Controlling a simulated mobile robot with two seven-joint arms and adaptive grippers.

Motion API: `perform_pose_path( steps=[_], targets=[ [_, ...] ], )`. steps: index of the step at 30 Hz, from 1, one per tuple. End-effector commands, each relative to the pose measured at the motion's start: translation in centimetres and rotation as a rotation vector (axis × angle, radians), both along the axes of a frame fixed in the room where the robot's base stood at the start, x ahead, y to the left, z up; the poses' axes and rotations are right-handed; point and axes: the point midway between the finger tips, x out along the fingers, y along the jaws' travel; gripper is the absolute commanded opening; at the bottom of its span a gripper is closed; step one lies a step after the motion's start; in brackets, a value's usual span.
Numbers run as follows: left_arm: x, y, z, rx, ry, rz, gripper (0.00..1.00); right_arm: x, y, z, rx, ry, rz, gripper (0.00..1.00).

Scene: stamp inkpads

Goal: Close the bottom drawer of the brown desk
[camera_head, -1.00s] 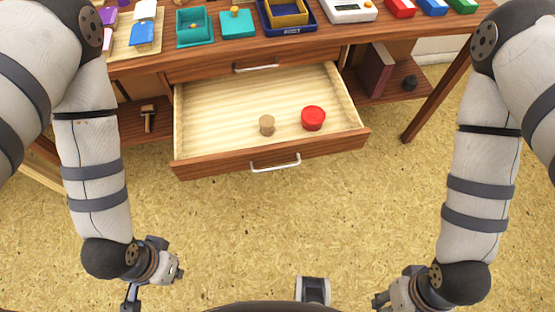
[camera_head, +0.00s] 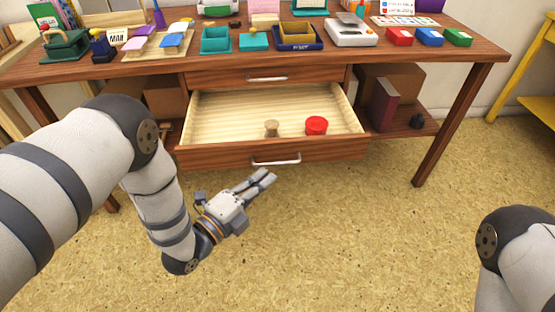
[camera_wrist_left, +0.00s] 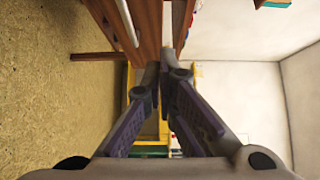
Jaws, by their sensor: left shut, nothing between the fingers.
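The brown desk (camera_head: 464,68) stands ahead, with its bottom drawer (camera_head: 225,158) pulled far out. My left gripper (camera_head: 266,177) is shut and empty, in front of the drawer front and just below the handle. I cannot tell whether it touches. In the left wrist view its shut fingers (camera_wrist_left: 162,75) point along wood with a silver bar. My right gripper is out of view.
The upper drawer (camera_head: 222,77) is shut. Inkpads and a white scale (camera_head: 351,33) stand on the desk top. Boxes (camera_head: 398,80) sit on the low shelf at right. The floor before the desk is clear.

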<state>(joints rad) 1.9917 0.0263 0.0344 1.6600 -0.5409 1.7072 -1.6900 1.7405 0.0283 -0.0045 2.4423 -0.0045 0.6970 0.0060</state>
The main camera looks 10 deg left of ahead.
Motion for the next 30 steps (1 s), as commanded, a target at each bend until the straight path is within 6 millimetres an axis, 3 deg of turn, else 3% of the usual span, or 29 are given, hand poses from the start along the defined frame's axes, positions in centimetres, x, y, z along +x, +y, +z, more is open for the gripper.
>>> perform_pose_path(
  steps=[7, 13, 30],
  targets=[
    [4.7, -2.6, -0.2, 0.000, 0.002, 0.000, 0.00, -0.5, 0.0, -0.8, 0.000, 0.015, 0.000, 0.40],
    [7.6, -1.8, -0.3, -0.001, 0.004, 0.002, 0.00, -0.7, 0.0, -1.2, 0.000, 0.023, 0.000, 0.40],
    [8.8, -1.5, -0.2, 0.000, 0.006, 0.001, 0.00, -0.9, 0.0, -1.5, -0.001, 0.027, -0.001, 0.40]
  ],
)
